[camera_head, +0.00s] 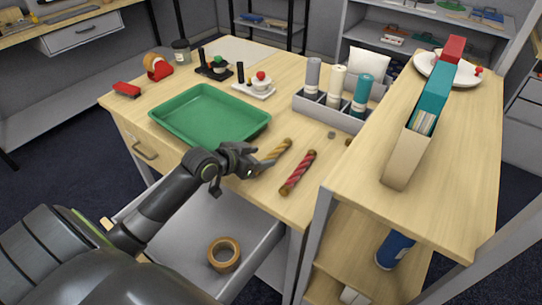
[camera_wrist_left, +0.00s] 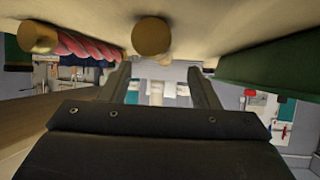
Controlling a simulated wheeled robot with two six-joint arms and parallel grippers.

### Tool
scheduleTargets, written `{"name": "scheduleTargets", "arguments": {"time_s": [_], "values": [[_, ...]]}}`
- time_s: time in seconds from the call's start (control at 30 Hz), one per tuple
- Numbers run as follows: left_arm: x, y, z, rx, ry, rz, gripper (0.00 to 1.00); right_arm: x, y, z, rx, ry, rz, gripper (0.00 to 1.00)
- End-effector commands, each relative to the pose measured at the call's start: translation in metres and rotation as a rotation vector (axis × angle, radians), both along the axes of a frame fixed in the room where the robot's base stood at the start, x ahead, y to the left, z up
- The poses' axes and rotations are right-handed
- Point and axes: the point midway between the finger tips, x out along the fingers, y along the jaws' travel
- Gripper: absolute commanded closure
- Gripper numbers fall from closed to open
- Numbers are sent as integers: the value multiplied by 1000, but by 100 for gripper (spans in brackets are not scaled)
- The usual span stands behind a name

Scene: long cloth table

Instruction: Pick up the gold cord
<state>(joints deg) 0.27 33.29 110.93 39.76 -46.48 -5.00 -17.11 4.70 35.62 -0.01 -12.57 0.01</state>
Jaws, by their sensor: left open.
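The gold cord (camera_head: 276,155) is a short twisted roll lying on the wooden table top, right of the green tray (camera_head: 172,117). In the left wrist view its round end (camera_wrist_left: 151,38) faces the camera, above and between the two fingers. My left gripper (camera_head: 256,166) is at the near end of the gold cord, close to the table's front edge. It is open and nothing is held in it. Whether a finger touches the cord cannot be told. My right gripper is out of view.
A red twisted cord (camera_head: 298,172) lies just right of the gold one. A grey divided holder (camera_head: 318,107) with rolls stands behind. A shelf unit (camera_head: 452,170) rises at the right. An open drawer (camera_head: 262,246) with a tape roll (camera_head: 224,254) is below.

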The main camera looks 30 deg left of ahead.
Motion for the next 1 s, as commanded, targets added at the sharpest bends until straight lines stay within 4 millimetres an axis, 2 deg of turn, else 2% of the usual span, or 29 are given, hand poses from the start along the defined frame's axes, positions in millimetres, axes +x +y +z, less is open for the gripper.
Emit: {"name": "scheduleTargets", "arguments": {"time_s": [0.1, 0.23, 0.57, 0.67, 1.0], "values": [[16, -5, -4, -4, -1, 1, 44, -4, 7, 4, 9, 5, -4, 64], [28, -7, -13, -3, -1, 1, 44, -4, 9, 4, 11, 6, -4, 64], [32, -9, -17, 0, -1, 1, 44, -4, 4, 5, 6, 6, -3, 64], [32, -9, -16, 0, -1, 1, 55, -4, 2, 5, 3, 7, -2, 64], [32, -9, -16, 0, 0, 1, 99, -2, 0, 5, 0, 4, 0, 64]]}}
